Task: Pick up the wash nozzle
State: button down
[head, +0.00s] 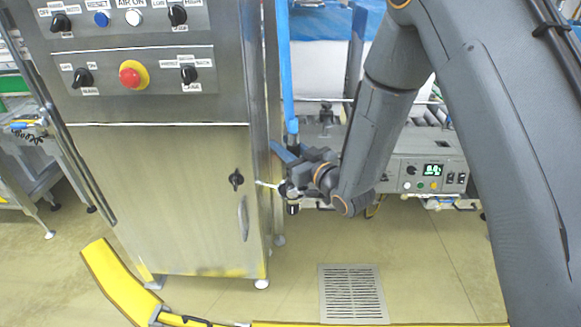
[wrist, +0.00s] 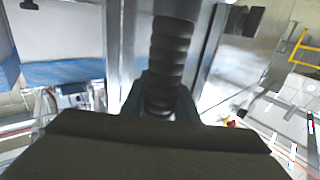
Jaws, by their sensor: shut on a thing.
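My gripper (head: 292,172) is beside the right edge of the steel cabinet, below the end of a blue hose (head: 287,75). In the wrist view, my gripper's fingers (wrist: 163,92) are shut on a dark ribbed cylinder, which looks like the wash nozzle (wrist: 170,50). It stands roughly upright between the fingers, and its lower part is hidden by the gripper. In the head view, the nozzle is mostly hidden by the gripper. A small dark end (head: 293,208) shows just under the gripper.
The steel cabinet (head: 180,190) with knobs and a red stop button (head: 130,75) stands close on the left. A grey machine with a green display (head: 432,170) is behind my arm. A yellow barrier (head: 118,285) and a floor grate (head: 350,292) lie in front.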

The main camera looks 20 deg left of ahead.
jog(key=shift+r, duration=0.15)
notch_tip(320, 180, up, 10)
jog(key=b, duration=0.1)
dwell(0.6)
dwell(0.4)
jog(key=shift+r+p, duration=0.9)
jog(key=shift+r, duration=0.6)
